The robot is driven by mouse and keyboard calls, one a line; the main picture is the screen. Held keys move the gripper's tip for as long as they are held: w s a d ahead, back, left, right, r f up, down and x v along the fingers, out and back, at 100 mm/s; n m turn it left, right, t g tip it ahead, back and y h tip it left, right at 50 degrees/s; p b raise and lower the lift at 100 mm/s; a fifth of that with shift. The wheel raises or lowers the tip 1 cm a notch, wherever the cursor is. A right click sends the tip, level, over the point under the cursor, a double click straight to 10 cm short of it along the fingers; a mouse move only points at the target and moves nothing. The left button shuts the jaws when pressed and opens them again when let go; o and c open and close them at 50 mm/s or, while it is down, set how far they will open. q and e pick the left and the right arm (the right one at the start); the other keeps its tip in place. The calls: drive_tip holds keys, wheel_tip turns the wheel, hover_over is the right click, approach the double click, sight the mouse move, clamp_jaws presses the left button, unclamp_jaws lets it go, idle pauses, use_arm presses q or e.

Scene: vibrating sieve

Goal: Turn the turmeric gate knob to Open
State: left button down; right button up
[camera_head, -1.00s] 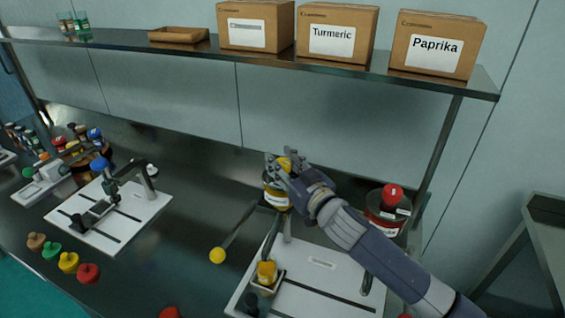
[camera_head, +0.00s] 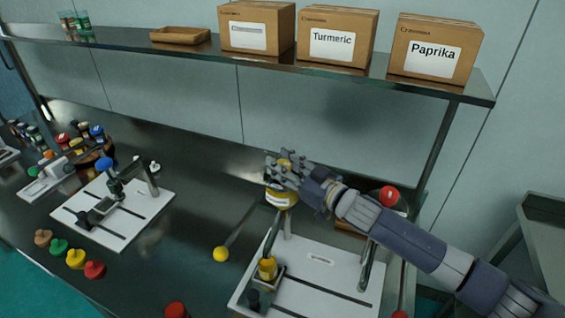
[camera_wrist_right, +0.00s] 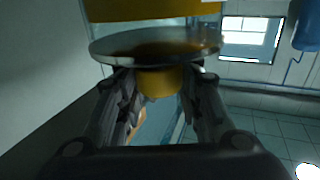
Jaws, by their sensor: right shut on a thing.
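The yellow turmeric container (camera_head: 281,198) with a pale label stands above the right-hand white machine base. My right gripper (camera_head: 286,170) reaches its top from the right, and its fingers cover much of that top. In the right wrist view, a yellow knob (camera_wrist_right: 160,80) sits between the two fingers of my right gripper (camera_wrist_right: 160,100), next to a grey disc (camera_wrist_right: 155,43) and a larger yellow body (camera_wrist_right: 150,10). The gripper is shut on the knob. Any open or shut marking at the knob cannot be read. My left gripper is not in view.
A red-topped container (camera_head: 389,196) is partly hidden behind my right arm. A rod with a yellow ball (camera_head: 221,254) sticks out left of the machine. A shelf (camera_head: 120,40) with a Turmeric box (camera_head: 337,40) and a Paprika box (camera_head: 434,50) runs above.

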drive_tip(key=shift+f, duration=0.15)
drive_tip(key=o, duration=0.9)
drive_tip(key=shift+o, duration=0.8)
drive_tip(key=v, duration=1.2)
